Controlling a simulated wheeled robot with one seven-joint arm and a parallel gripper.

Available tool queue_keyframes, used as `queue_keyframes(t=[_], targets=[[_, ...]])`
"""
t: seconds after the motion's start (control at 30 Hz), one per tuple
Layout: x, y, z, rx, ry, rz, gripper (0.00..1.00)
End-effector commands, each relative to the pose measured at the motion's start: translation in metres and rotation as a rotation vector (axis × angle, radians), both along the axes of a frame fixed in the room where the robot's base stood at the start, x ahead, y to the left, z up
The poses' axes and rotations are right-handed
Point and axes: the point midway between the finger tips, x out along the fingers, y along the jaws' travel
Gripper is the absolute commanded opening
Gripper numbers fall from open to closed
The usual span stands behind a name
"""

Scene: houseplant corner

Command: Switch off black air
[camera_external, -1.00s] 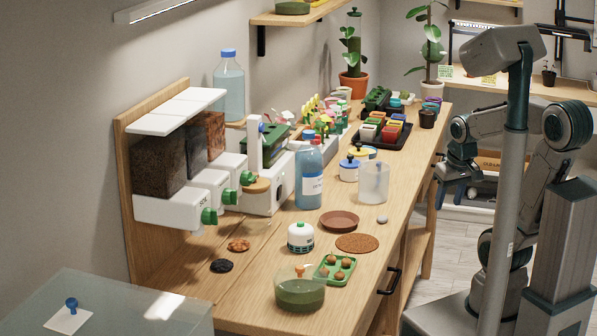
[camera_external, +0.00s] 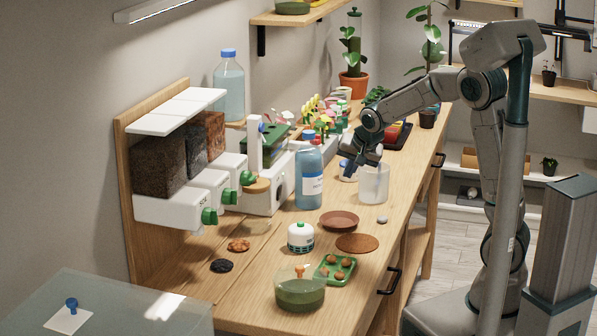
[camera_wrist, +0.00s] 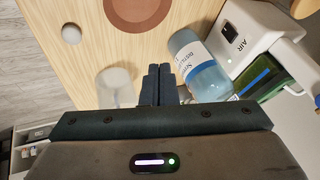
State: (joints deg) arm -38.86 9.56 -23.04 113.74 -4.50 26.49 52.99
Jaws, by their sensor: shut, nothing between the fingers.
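In the wrist view a white machine (camera_wrist: 250,25) at the top right bears the label AIR, with a small black switch (camera_wrist: 229,29) beside the lettering. I cannot tell the switch's position. My gripper (camera_external: 350,172) hangs over the bench near the clear jug, to the right of the bottle and apart from the machine. In the wrist view my gripper (camera_wrist: 160,70) has its dark fingers together with nothing between them.
The blue water bottle (camera_external: 309,195) stands between my gripper and the machine. The clear jug (camera_external: 373,190) is just beside the fingers. A brown saucer (camera_external: 339,220), a cork mat (camera_external: 357,243) and a white round device (camera_external: 300,237) lie in front. Seedling trays stand farther back.

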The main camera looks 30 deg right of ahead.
Motion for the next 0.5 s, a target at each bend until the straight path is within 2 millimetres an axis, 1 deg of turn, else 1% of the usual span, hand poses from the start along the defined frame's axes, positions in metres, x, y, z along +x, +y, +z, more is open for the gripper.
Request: queue_keyframes(t=[0.03, 0.1, 0.2, 0.33, 0.4, 0.5], targets=[[0.011, 0.017, -0.003, 0.006, -0.018, -0.010, 0.00], [0.024, 0.034, -0.004, 0.023, -0.047, -0.033, 0.00], [0.038, 0.055, -0.006, 0.042, -0.083, -0.054, 0.00], [0.048, 0.072, -0.007, 0.060, -0.111, -0.070, 0.00], [0.050, 0.076, -0.007, 0.065, -0.119, -0.076, 0.00], [0.052, 0.078, -0.007, 0.069, -0.124, -0.079, 0.00]])
